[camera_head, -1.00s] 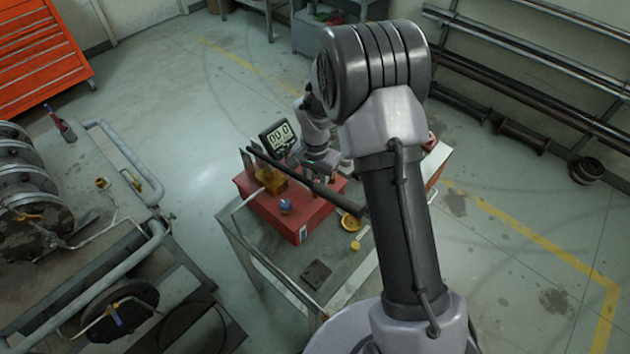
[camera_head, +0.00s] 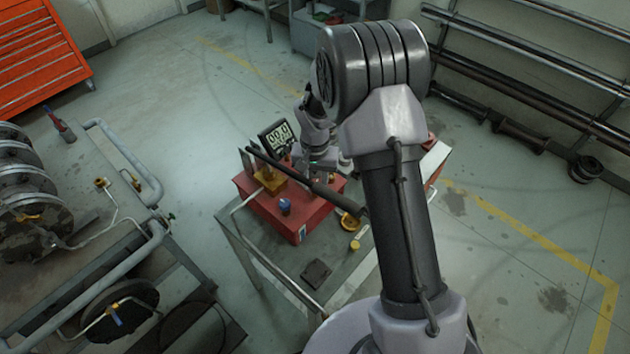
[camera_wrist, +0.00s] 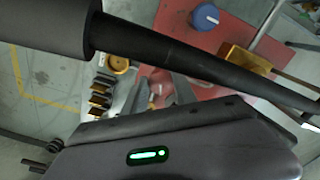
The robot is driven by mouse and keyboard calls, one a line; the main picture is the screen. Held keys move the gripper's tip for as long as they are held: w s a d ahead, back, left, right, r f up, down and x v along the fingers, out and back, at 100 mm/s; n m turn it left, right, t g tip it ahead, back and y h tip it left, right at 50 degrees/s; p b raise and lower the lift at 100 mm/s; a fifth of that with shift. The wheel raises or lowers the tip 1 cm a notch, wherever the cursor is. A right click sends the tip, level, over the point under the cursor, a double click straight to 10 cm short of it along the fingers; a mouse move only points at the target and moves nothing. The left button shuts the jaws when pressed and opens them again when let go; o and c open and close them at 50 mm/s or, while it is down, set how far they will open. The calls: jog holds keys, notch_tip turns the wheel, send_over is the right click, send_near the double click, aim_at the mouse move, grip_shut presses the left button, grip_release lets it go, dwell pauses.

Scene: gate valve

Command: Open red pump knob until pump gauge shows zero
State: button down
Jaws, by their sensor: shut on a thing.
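The red pump (camera_head: 310,222) stands on a metal cart in the head view. Its digital gauge (camera_head: 279,137) is at the back and seems to read 00.0, though the digits are small. In the wrist view the red knob (camera_wrist: 157,90) shows blurred between the fingers of my gripper (camera_wrist: 160,85), which is shut on it. In the head view my gripper (camera_head: 318,172) is partly hidden behind the black pump handle, and the red knob is hidden. The pump's blue knob (camera_head: 285,206) is at the front; it also shows in the wrist view (camera_wrist: 205,17).
The long black pump handle (camera_head: 320,187) crosses diagonally in front of my gripper, close to it in the wrist view (camera_wrist: 180,58). A yellow round cap (camera_head: 350,222) lies on the cart (camera_head: 335,275). A pipe bench (camera_head: 70,250) stands at left. The floor between is clear.

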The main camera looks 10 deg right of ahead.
jog(key=c, duration=1)
grip_release()
notch_tip(320, 180, up, 18)
jog(key=p, duration=0.3)
jog(key=shift+f+p, duration=0.25)
jog(key=shift+p, duration=0.1)
jog(key=s+a+r+t+y+b, duration=0.1)
jog(key=s+r+b, duration=0.1)
jog(key=s+b, duration=0.3)
jog(key=s+a+r+t+b, duration=0.1)
jog(key=s+r+t+b, duration=0.1)
jog(key=s+r+b, duration=0.3)
jog(key=s+f+t+b, duration=0.1)
jog(key=s+f+b, duration=0.1)
jog(key=s, duration=0.6)
jog(key=s+a+f+t+y+b, duration=0.1)
jog(key=s+f+b, duration=0.1)
jog(key=s, duration=0.5)
jog(key=shift+s+a+f+t, duration=0.25)
jog(key=shift+s+f+t, duration=0.15)
jog(key=shift+f, duration=0.5)
